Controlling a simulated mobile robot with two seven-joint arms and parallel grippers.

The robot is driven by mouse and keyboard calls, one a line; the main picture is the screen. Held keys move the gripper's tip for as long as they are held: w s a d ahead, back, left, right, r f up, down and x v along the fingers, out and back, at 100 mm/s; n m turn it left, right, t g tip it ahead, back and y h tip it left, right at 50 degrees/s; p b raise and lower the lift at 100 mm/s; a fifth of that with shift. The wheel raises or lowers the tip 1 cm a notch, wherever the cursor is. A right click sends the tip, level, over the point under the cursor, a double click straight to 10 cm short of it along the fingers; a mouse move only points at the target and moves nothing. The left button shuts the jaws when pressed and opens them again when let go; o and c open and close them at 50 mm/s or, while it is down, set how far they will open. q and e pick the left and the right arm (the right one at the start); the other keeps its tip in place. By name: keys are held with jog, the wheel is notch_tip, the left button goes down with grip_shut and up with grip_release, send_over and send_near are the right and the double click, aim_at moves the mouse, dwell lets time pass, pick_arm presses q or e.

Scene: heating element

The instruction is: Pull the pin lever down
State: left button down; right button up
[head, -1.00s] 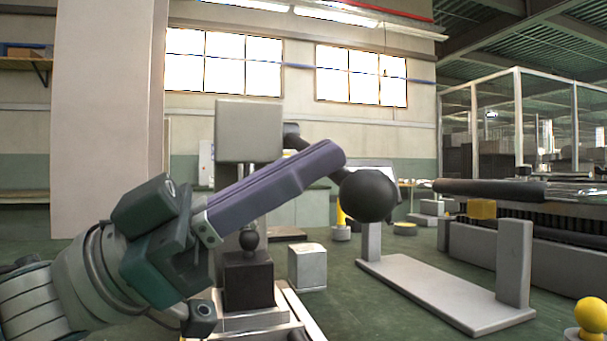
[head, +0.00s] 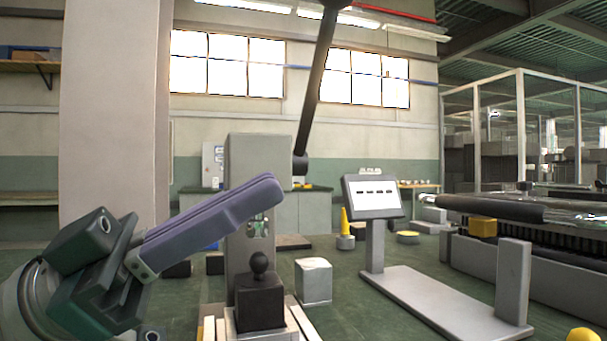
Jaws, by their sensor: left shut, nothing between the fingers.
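The pin lever (head: 315,85) is a long dark rod. It rises from a pivot on the right side of the grey press column (head: 258,160) and leans slightly right. Its dark knob is mostly cut off by the top edge. My left gripper (head: 272,190), with purple fingers, is shut and empty. Its fingertips appear in front of the column, below and left of the lever's pivot, apart from the rod. A black block with a small round knob (head: 259,290) sits on the machine's base below. My right gripper is not in view.
A screen on a stand (head: 373,197) rises from a grey base (head: 440,300) on the right. A pale cube (head: 313,280) is right of the black block. A conveyor (head: 540,230) stands at the far right, and a yellow ball (head: 583,335) is at the lower right edge.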

pick_arm(q)
jog(key=shift+v, duration=2.3)
